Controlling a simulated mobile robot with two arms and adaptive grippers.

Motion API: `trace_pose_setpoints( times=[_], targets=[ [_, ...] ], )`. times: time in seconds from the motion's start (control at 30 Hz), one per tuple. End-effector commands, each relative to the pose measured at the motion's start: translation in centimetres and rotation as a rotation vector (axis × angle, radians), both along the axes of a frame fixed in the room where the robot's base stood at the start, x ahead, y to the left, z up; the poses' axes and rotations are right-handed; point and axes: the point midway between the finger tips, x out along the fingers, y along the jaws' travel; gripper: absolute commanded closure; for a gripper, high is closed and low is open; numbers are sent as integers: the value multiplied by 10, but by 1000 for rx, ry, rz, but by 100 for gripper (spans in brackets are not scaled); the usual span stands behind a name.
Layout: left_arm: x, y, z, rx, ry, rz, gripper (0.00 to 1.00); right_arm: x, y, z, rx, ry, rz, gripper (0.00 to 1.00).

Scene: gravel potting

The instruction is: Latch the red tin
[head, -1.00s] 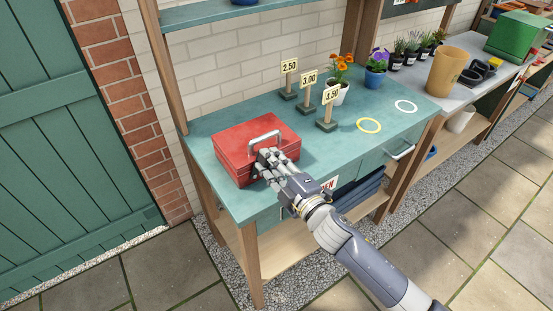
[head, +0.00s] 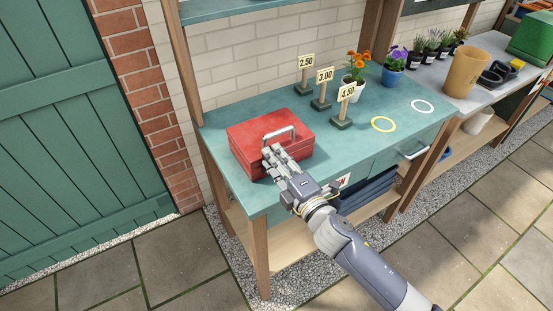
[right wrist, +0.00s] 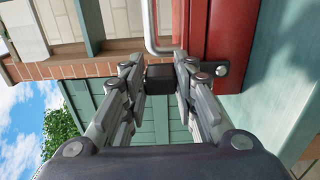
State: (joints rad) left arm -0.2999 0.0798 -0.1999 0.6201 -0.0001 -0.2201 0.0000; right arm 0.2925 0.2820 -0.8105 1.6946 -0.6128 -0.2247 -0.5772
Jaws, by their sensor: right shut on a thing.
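The red tin (head: 250,142) sits at the left end of the teal bench top. Its lid looks closed and its metal handle (head: 277,131) stands above the lid. My right gripper (head: 271,156) is at the tin's front side, below the handle. There my right gripper (right wrist: 160,77) is shut on a small dark block (right wrist: 160,73), which looks like the tin's latch. How the block joins the tin is hidden. My left gripper is not in view.
Price signs (head: 342,110) stand behind and right of the tin, with flower pots (head: 353,90) farther right. A yellow ring (head: 383,124) and a white ring (head: 422,106) mark the bench top.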

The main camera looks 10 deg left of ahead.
Motion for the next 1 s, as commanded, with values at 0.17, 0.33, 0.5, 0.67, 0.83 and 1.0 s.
trace_pose_setpoints(
  times=[0.17,0.33,0.5,0.67,0.83,1.0],
  targets=[
    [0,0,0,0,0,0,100,-1,0,-1,-5,-2,1,100],
    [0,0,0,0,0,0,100,0,0,-1,-3,-1,1,53],
    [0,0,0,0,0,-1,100,0,0,-1,-2,0,1,53],
    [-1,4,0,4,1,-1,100,-3,-2,-1,-1,0,0,53],
    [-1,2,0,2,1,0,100,-22,-16,-2,-3,2,1,53],
    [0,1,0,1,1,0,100,-54,-38,-2,-3,3,2,53]
  ],
)
